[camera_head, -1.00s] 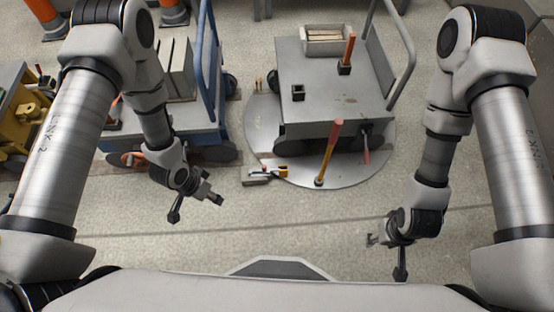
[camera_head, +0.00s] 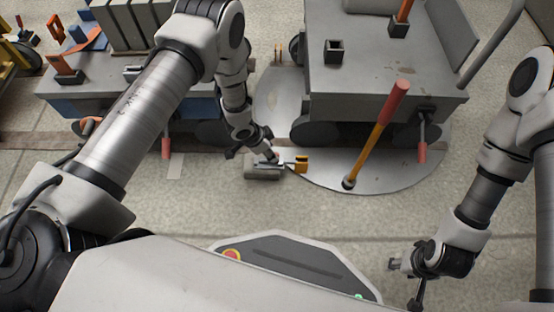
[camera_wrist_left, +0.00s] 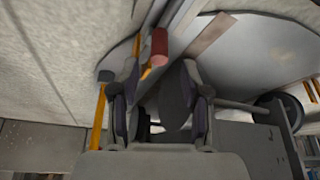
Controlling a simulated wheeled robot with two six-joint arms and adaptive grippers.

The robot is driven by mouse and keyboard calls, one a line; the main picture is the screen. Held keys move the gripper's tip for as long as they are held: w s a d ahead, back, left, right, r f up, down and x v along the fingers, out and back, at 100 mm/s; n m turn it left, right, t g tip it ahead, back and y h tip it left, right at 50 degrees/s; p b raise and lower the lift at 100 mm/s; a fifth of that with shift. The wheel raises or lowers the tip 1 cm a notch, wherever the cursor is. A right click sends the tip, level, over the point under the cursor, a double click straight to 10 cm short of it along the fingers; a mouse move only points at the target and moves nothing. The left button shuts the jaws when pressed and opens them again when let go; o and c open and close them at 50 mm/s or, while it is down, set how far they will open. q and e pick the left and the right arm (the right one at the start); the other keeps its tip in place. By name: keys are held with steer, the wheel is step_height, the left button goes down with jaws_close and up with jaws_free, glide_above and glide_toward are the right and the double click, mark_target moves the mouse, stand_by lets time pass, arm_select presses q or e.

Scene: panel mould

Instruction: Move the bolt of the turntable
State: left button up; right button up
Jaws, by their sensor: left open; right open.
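The turntable (camera_head: 275,100) is a grey metal disc in the floor, in the head view. The bolt (camera_head: 300,164) shows a yellow end at the disc's near left edge, on a grey block (camera_head: 262,174). My left gripper (camera_head: 253,155) is open, just over or beside the bolt's left part and partly covering it. I cannot tell if they touch. In the left wrist view the open fingers (camera_wrist_left: 158,100) have a red grip and yellow rod beyond them; the bolt is not clear there. My right gripper (camera_head: 407,281) is open and empty over bare floor at the lower right.
A grey cart (camera_head: 380,78) stands on the turntable. A yellow lever with a red grip (camera_head: 375,135) rises from the disc, right of the bolt. A blue cart (camera_head: 90,100) stands left, behind my left arm. Floor in front of the disc is clear.

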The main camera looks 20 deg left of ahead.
mark_target(260, 160)
arm_select(q)
steer(key=b+x, duration=0.2)
steer(key=x, duration=0.3)
steer(key=shift+f, duration=0.35)
jaws_close()
steer(key=a, duration=0.2)
steer(key=s+a+p, duration=0.1)
steer(key=a, duration=0.2)
steer(key=shift+s+r, duration=0.15)
steer(key=shift+s, duration=0.05)
arm_select(e)
steer(key=shift+f, duration=0.65)
arm_select(q)
jaws_free()
steer(key=shift+a, duration=0.15)
